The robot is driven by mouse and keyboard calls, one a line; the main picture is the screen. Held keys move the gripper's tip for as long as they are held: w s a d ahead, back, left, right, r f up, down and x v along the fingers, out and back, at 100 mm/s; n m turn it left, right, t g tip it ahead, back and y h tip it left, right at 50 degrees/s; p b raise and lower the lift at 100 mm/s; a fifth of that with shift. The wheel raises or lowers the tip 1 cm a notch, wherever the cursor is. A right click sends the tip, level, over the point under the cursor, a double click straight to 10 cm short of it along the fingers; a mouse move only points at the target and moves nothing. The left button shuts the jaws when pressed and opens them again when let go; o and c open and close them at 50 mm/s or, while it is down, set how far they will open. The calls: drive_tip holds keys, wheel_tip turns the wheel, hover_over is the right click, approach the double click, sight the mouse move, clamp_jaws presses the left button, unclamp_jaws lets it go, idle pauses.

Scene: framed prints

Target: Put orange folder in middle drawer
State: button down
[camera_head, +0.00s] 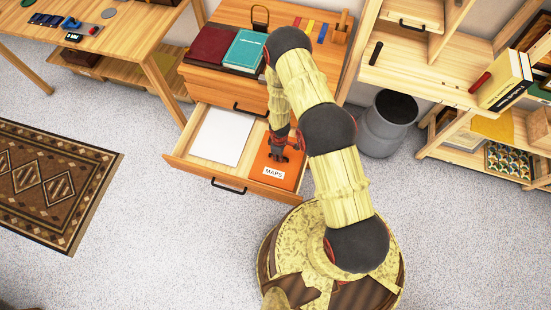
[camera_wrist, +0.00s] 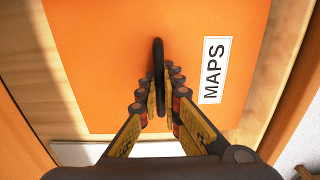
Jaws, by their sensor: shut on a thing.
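The orange folder (camera_head: 262,164) has a white MAPS label and lies flat at the right side of the open drawer (camera_head: 179,162). It fills much of the wrist view (camera_wrist: 105,55). I cannot tell whether it rests on the drawer floor or hangs slightly above it. My gripper (camera_head: 280,152) is over the folder, pointing down. In the wrist view, the gripper's fingers (camera_wrist: 160,92) are shut on the folder's dark upright handle (camera_wrist: 158,55). The open drawer sits below a closed top drawer (camera_head: 225,88); the cabinet's lower part is hidden.
A white sheet (camera_head: 221,136) lies in the drawer left of the folder. A teal book (camera_head: 245,50) and a dark red book (camera_head: 212,46) lie on the cabinet top. A grey bin (camera_head: 386,125) and shelves stand to the right, a desk (camera_head: 125,35) to the left.

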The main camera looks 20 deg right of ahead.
drive_tip(key=shift+w+f+b, duration=0.1)
drive_tip(key=shift+f+b, duration=0.85)
drive_tip(key=shift+f, duration=1.25)
drive_tip(key=shift+f, duration=0.1)
drive_tip(key=shift+f, duration=0.1)
drive_tip(key=c, duration=2)
unclamp_jaws()
